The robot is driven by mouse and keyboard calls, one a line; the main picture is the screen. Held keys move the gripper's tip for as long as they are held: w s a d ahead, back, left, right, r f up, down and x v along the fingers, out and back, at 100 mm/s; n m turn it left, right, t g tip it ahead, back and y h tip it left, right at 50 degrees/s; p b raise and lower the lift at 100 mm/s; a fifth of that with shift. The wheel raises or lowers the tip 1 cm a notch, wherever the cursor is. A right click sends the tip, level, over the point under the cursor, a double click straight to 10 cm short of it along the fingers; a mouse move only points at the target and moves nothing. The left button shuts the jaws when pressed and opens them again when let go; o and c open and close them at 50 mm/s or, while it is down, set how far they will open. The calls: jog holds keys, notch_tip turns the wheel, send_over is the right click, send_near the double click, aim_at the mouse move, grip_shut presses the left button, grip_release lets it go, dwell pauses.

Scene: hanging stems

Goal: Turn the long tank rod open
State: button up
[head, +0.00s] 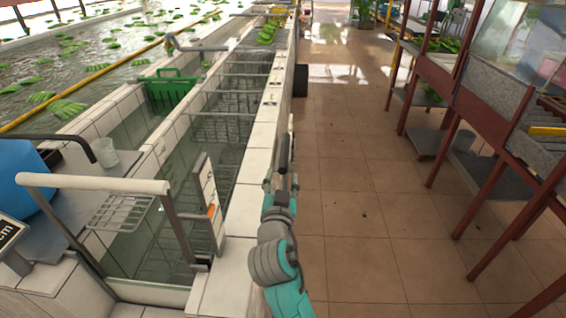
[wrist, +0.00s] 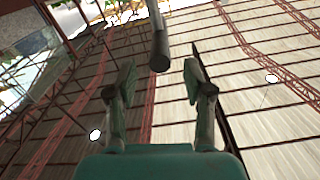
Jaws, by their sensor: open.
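A long pale rod (head: 95,183) lies across the near end of the tank in the head view, carried on a grey metal arm at its right end. My gripper (head: 284,150) is up over the tank's right tiled wall, well to the right of this rod. In the wrist view my gripper (wrist: 155,80) is open, with a finger on each side and nothing between the pads. A grey rod with a dark round end (wrist: 159,62) shows beyond and between the fingertips. I cannot tell whether it touches them or which rod it is.
The tank (head: 225,110) has tiled walls and wire racks. A green basket (head: 170,90) hangs at its left wall. A blue container (head: 30,175) stands at the left.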

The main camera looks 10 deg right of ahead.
aim_at(284, 164)
jog(key=x, duration=0.7)
grip_shut()
